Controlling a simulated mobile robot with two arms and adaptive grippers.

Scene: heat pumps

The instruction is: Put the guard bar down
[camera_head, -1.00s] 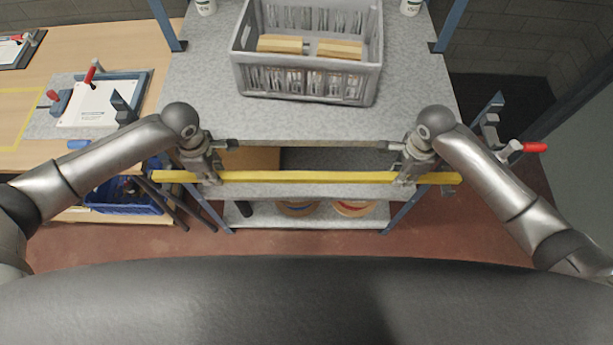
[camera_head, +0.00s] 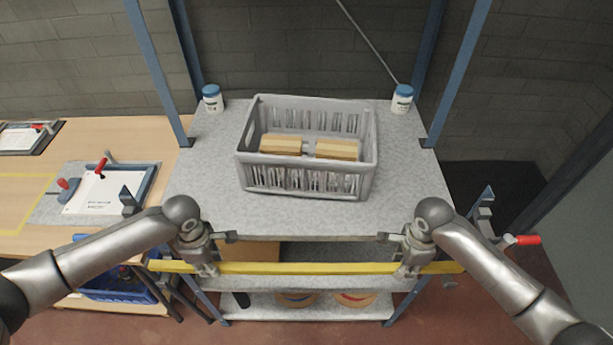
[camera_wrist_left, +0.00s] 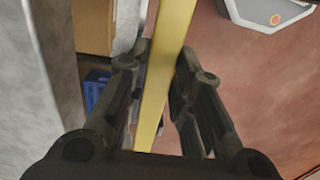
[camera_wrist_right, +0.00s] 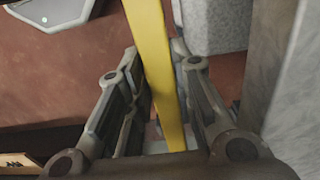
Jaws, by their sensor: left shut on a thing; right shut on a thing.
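The guard bar (camera_head: 310,268) is a long yellow bar lying level across the front of the shelf rack, a little below its grey top shelf (camera_head: 300,222). My left gripper (camera_head: 207,268) is shut on the bar near its left end. My right gripper (camera_head: 408,268) is shut on it near its right end. In the left wrist view the bar (camera_wrist_left: 168,60) runs between the two fingers (camera_wrist_left: 158,95). In the right wrist view the bar (camera_wrist_right: 152,50) also runs between the fingers (camera_wrist_right: 160,95). A bracket with a red handle (camera_head: 526,240) is at the right.
A grey crate (camera_head: 305,185) with wooden blocks stands on the top shelf, with two white jars (camera_head: 212,98) behind it. A workbench (camera_head: 95,150) is at the left with a blue bin (camera_head: 115,287) below. Lower shelves sit behind the bar.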

